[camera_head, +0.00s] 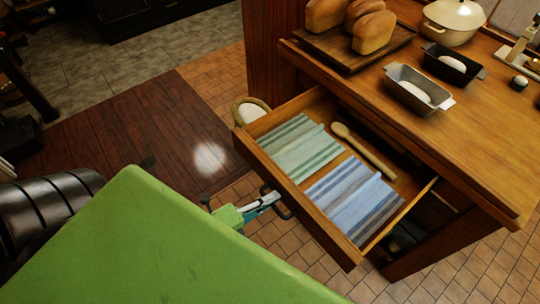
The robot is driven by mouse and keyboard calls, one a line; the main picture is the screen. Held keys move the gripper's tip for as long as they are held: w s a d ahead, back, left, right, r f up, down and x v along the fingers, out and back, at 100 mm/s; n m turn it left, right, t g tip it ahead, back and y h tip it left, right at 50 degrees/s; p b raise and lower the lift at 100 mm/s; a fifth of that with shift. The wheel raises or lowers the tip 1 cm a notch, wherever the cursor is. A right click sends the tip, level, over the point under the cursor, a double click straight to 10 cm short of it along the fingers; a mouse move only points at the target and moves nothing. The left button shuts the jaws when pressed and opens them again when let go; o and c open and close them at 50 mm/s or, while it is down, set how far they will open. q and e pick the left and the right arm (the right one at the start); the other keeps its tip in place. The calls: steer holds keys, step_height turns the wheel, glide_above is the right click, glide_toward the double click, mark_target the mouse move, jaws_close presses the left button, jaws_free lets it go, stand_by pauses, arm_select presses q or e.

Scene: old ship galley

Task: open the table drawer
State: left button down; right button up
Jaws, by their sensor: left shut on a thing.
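The table drawer (318,229) is pulled well out from under the wooden tabletop, so its inside shows. A green striped cloth (300,149), a blue striped cloth (350,198) and a wooden spoon (364,152) lie in it. A dark handle (289,213) sits on the drawer's front. My left gripper (270,200) is shut on this handle, reaching it from the lower left. The fingers partly hide the handle. My right gripper is not in view.
The table (475,130) bears bread loaves on a board (343,46), loaf tins (418,90) and a lidded cream pot (452,20). A round pale-topped container (250,110) stands by the drawer's left corner. Tiled floor (310,262) shows below the drawer. My green body part covers the lower left.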

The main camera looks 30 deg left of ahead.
arm_select(q)
steer(key=c, duration=2.2)
jaws_free()
steer(key=shift+o, duration=0.2)
steer(key=v, duration=1.2)
